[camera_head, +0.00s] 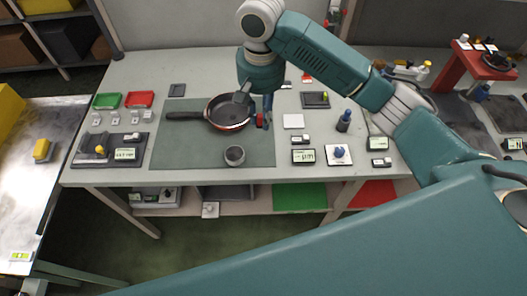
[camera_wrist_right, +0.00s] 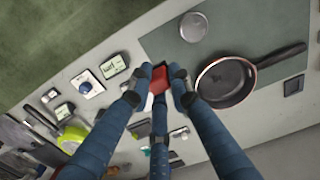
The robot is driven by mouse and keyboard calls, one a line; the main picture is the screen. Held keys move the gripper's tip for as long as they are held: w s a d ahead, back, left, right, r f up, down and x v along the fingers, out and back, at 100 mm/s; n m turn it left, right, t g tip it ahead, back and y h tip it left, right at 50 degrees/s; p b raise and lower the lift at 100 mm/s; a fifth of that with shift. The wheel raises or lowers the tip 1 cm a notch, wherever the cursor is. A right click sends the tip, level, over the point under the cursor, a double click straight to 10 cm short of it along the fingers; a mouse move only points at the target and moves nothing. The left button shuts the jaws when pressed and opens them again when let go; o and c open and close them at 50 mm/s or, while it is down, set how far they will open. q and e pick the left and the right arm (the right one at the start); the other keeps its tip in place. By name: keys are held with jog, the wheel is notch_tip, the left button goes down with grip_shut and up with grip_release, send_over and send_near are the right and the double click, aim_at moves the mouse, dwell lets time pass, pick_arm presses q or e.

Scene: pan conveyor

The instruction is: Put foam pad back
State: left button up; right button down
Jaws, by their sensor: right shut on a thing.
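My right gripper (camera_head: 262,118) hangs over the right part of the dark green mat (camera_head: 195,155), just right of the pan. In the right wrist view my right gripper (camera_wrist_right: 160,84) is shut on a small red block (camera_wrist_right: 160,76). The red block also shows low between the fingers in the head view. I cannot tell for sure whether it is the foam pad. A white square (camera_head: 293,121) lies on the table just right of the mat; in the wrist view it is mostly hidden behind the fingers. My left gripper is not in view.
A black frying pan (camera_head: 226,112) and a round grey tin (camera_head: 235,155) sit on the mat. Displays (camera_head: 303,156) and a blue-knobbed device (camera_head: 338,154) stand to the right. Green (camera_head: 106,101) and red (camera_head: 139,99) trays lie at left. The mat's lower left is clear.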

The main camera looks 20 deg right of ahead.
notch_tip(320, 180, down, 7)
jog(key=p, duration=0.1)
send_over(263, 157)
notch_tip(263, 157, down, 4)
jog(key=shift+f, duration=0.2)
jog(key=shift+a+f, duration=0.1)
jog(key=shift+f, duration=0.15)
notch_tip(263, 157, down, 4)
jog(key=shift+f+p, duration=0.1)
jog(key=shift+p, duration=0.45)
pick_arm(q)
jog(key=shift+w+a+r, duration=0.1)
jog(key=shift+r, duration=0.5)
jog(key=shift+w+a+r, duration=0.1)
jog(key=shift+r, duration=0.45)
pick_arm(e)
jog(key=shift+f, duration=0.1)
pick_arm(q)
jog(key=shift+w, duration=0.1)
pick_arm(e)
jog(key=c, duration=1.6)
grip_release()
jog(key=shift+f, duration=0.1)
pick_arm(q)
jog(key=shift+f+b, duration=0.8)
pick_arm(e)
notch_tip(263, 157, up, 12)
jog(key=shift+r, duration=0.2)
